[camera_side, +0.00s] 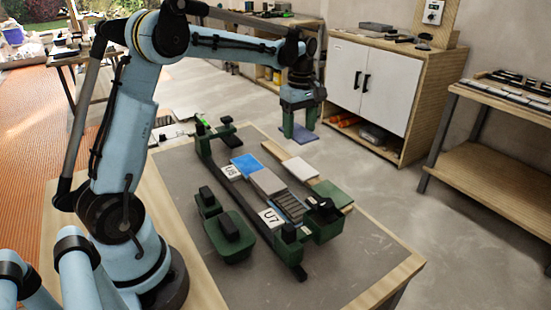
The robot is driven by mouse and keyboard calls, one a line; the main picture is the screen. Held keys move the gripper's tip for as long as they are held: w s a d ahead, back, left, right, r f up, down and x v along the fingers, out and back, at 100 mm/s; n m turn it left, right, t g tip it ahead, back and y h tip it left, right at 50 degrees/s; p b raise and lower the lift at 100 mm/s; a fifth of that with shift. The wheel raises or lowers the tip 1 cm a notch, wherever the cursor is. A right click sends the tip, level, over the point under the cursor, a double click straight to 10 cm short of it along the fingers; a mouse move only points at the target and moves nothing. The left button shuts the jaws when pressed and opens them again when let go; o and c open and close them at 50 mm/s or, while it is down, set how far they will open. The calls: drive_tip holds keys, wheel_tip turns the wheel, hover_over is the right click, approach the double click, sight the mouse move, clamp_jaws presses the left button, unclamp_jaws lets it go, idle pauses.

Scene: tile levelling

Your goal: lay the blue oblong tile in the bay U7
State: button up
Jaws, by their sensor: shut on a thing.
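My gripper (299,115) points down above the far side of the bench. Its green fingers are shut on a blue-grey flat tile (302,136), which looks like the blue oblong tile. The tile hangs roughly level, clear of the bench rack. The bay U7 (287,205) shows as a dark ribbed bed near the front end of the green rack, by the white label U7 (271,217). No tile covers its ribs. My gripper is well behind the bay. A beige-grey tile (267,182) lies beside it, then a brighter blue tile (244,164) near the label U6 (231,170).
Right of the rack lie a white tile (300,168) and a green tile (332,192) on a wooden strip. Green blocks with black knobs (235,241) stand left of it. Black-topped clamps (323,212) rise at the rack's front end. The bench front (330,265) is clear.

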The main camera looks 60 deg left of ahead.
drive_tip(key=s+d, duration=0.5)
drive_tip(key=d, duration=0.2)
approach(293, 206)
drive_tip(key=shift+s+f, duration=0.1)
drive_tip(key=shift+f, duration=2.75)
drive_tip(key=shift+f, duration=0.6)
drive_tip(key=o, duration=1)
drive_tip(key=shift+r, duration=0.1)
